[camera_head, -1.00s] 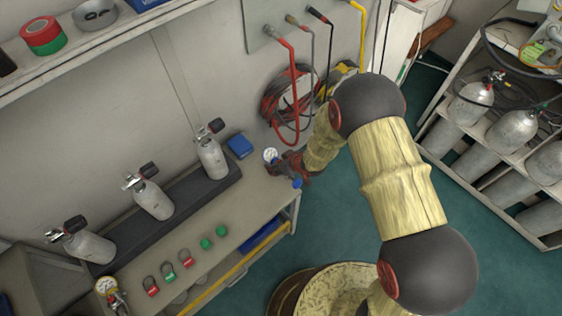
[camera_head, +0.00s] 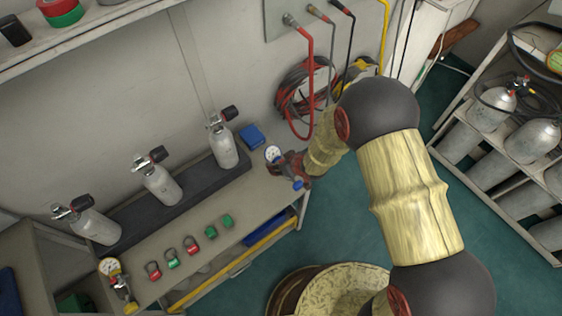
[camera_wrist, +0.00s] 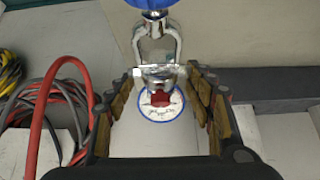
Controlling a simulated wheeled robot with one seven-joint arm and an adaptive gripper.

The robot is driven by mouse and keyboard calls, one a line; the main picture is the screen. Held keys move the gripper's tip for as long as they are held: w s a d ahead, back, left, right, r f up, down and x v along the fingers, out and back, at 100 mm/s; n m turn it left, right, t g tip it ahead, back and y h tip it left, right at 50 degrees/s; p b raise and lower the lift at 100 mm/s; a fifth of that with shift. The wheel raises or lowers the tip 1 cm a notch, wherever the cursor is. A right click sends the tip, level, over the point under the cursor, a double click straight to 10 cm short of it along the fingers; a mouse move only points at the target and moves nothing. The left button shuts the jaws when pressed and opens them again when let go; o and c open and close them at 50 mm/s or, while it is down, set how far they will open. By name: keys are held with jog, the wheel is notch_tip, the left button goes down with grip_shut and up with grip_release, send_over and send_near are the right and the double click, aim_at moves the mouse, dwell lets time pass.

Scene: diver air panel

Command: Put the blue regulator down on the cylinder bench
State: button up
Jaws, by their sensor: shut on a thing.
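My gripper (camera_head: 288,168) is shut on the blue regulator at the right end of the cylinder bench (camera_head: 262,190). The regulator's white gauge (camera_head: 273,153) and blue knob (camera_head: 298,184) show on either side of the fingers. In the wrist view my gripper (camera_wrist: 160,95) has its fingers on both sides of the regulator. There, the blue knob (camera_wrist: 152,4) is at the top edge, with a metal yoke (camera_wrist: 155,45) below it and the blue-rimmed gauge (camera_wrist: 160,104) between the fingers. I cannot tell whether the regulator touches the bench top.
Three grey cylinders (camera_head: 160,183) stand in a dark rack along the wall. A blue box (camera_head: 252,135) lies close behind my gripper. Several red and green tagged shackles (camera_head: 190,243) line the front edge. Another regulator (camera_head: 112,270) is at the left. Hoses (camera_head: 306,85) hang behind.

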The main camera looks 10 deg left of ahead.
jog(key=shift+a+f+b, duration=0.1)
jog(key=shift+f+b, duration=0.95)
jog(key=shift+f, duration=0.7)
dwell(2.2)
jog(key=o, duration=1.8)
jog(key=shift+s, duration=0.1)
jog(key=shift+f, duration=0.1)
jog(key=v, duration=1.2)
